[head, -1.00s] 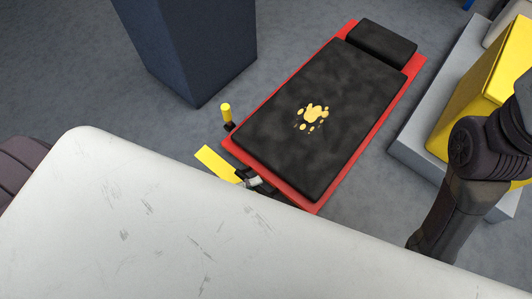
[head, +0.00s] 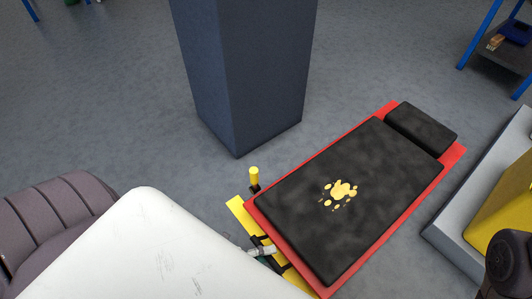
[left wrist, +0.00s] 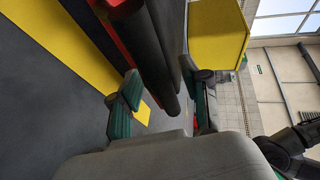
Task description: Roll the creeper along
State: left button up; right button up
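The creeper is a red board (head: 452,160) with a black pad (head: 300,215), a black headrest (head: 420,128) and a yellow paw mark. It lies low on the floor right of centre in the head view. My left gripper (head: 272,254) is at its near short edge. In the left wrist view my left gripper's green-padded fingers (left wrist: 165,100) stand apart. The pad's dark edge (left wrist: 160,50) and a strip of red lie ahead between them. Contact cannot be told. My right gripper is out of view; only part of that arm shows at the lower right.
A dark blue pillar (head: 240,75) stands behind and left of the creeper. A short yellow post (head: 254,177) is beside its near left corner. A yellow strip (head: 240,212) runs by its near edge. A grey platform (head: 470,215) with a yellow block is on the right.

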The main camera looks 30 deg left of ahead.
pick_arm(q)
jog(key=v, duration=1.2)
dwell(0.5)
